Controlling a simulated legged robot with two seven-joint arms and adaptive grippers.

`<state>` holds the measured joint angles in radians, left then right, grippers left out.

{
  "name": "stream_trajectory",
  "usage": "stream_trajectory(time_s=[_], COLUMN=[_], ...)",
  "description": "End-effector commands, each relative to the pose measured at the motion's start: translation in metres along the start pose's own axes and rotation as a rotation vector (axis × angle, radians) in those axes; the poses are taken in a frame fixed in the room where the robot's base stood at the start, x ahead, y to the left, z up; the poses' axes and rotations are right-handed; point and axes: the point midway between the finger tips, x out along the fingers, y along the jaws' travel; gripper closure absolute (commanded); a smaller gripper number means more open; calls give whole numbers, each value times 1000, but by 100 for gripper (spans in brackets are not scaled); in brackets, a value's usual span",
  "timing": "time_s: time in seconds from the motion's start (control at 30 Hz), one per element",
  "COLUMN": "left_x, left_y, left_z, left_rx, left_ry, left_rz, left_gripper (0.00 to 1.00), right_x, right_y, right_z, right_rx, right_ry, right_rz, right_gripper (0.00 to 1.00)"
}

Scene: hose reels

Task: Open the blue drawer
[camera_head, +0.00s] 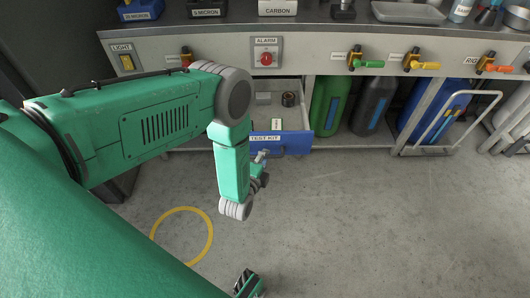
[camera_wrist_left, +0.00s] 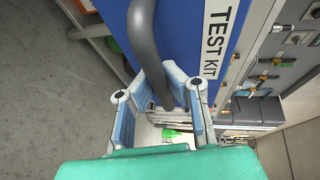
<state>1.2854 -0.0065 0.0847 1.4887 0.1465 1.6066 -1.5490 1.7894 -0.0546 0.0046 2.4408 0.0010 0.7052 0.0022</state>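The blue drawer (camera_head: 297,143), labelled TEST KIT, is pulled partly out under the bench. A dark round item and small boxes show inside it. Its blue front (camera_wrist_left: 188,28) fills the upper middle of the left wrist view. A thick grey curved handle (camera_wrist_left: 143,35) runs down from that front between my left fingers. My left gripper (camera_wrist_left: 162,72) has its blue-padded fingers closed in around the handle. In the head view my left gripper (camera_head: 261,158) is at the drawer front, partly hidden by my green wrist.
A red alarm switch (camera_head: 266,58) is on the panel above the drawer. Green (camera_head: 330,108), dark grey (camera_head: 371,103) and blue (camera_head: 425,108) containers stand right of it. A metal hand-truck frame (camera_head: 462,105) stands farther right. The floor in front is clear.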

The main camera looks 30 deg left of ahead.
Motion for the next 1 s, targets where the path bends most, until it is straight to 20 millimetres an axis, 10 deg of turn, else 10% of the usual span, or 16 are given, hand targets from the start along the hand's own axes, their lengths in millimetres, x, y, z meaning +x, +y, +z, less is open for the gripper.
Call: stream_trajectory(time_s=[0.33,0.43,1.0], left_x=[-2,-2,-34], left_y=[2,2,2], left_z=[-2,-2,-1], left_rx=[-2,-2,0], left_ry=[4,4,4], left_rz=[6,6,6], left_gripper=[100,68,68], right_x=[0,0,-1], right_y=[0,0,0], right_z=[0,0,2], right_rx=[0,0,0], right_ry=[0,0,2], right_rz=[0,0,0], right_gripper=[60,60,60])
